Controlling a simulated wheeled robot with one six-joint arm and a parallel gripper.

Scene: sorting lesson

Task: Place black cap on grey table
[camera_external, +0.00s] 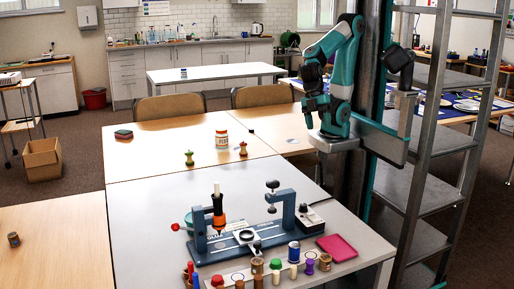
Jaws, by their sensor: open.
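A small dark piece (251,131), perhaps the black cap, lies on the wooden tables behind the grey table; it is too small to be sure. The grey table (140,240) stands in the foreground, with a blue press fixture (240,243) on its top. My gripper (309,121) hangs pointing down from my folded arm, at the right above the wooden table's edge. It is open with nothing seen in it, to the right of the dark piece and apart from it.
Several coloured pegs and caps stand in a rack (262,272) at the grey table's front, beside a pink tray (337,247). A jar (221,138), an apple core (189,158) and another core (243,149) stand on wood. Metal shelves (425,190) flank my arm. The grey table's left side is clear.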

